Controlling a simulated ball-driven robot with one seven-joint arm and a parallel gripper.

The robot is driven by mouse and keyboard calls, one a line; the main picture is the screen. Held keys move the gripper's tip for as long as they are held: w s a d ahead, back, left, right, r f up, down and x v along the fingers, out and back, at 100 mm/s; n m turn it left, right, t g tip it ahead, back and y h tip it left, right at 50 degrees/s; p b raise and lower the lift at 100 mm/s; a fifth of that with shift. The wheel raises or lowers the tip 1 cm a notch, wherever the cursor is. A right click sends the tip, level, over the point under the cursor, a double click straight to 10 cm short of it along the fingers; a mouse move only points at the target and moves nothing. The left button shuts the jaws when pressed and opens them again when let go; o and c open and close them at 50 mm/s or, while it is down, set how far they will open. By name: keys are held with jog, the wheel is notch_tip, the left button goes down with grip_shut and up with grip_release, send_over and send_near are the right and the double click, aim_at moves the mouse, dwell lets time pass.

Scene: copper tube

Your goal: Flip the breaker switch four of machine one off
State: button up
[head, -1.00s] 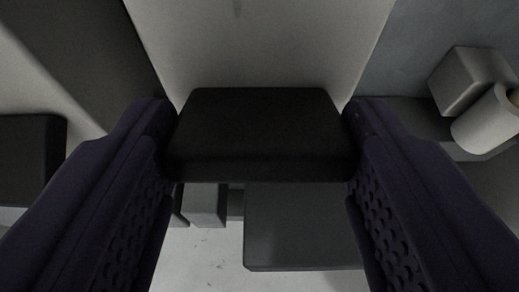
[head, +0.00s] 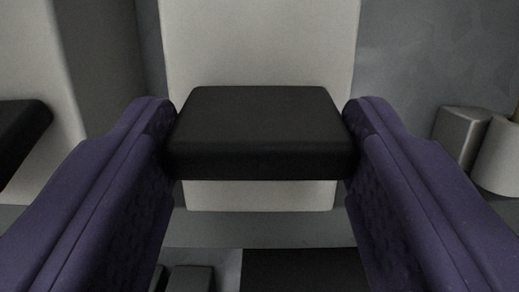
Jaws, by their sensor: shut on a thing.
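A black breaker switch handle (head: 260,135) sits in the middle of the head view, in front of a pale upright plate (head: 260,40). My gripper (head: 260,130) has its two purple fingers on the left and right sides of this handle and is shut on it. The handle's top and front faces show between the fingers. The plate's lower end shows just below the handle. No number or label is visible, so I cannot tell which switch this is.
Another black handle (head: 18,130) with a pale plate (head: 35,45) stands at the left edge. A grey block (head: 460,136) and a pale cylinder (head: 499,158) are at the right. Dark flat parts (head: 300,270) lie below the handle.

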jog(key=shift+w+f+t, duration=0.2)
jog(key=shift+f+t, duration=0.6)
jog(key=shift+t, duration=0.5)
jog(key=o, duration=1.1)
jog(key=shift+c, duration=0.2)
